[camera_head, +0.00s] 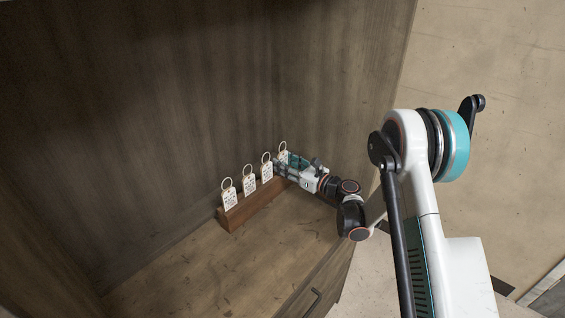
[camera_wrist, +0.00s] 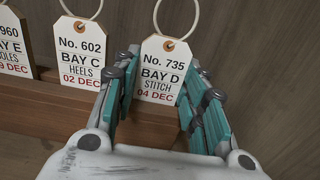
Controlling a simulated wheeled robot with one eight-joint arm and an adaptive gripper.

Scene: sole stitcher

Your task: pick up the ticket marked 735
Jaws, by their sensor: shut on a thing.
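The ticket marked 735 (camera_wrist: 162,64) is a white tag with a loop at its top, reading BAY D, STITCH, 04 DEC in the wrist view. It is the rightmost ticket in the row, and in the head view (camera_head: 283,157) it stands at the far end of the wooden holder. My gripper (camera_wrist: 160,88) has its teal fingers on either side of the ticket's lower part and is shut on it. In the head view my gripper (camera_head: 287,166) reaches in from the right. The ticket is upright, its lower edge at the holder.
A ticket marked 602 (camera_wrist: 82,50) stands just left of the gripper, and one ending in 960 (camera_wrist: 12,45) stands farther left. The brown wooden holder (camera_head: 232,222) sits on a wooden surface (camera_head: 200,270) against tall wooden panels. Bare surface lies in front of the holder.

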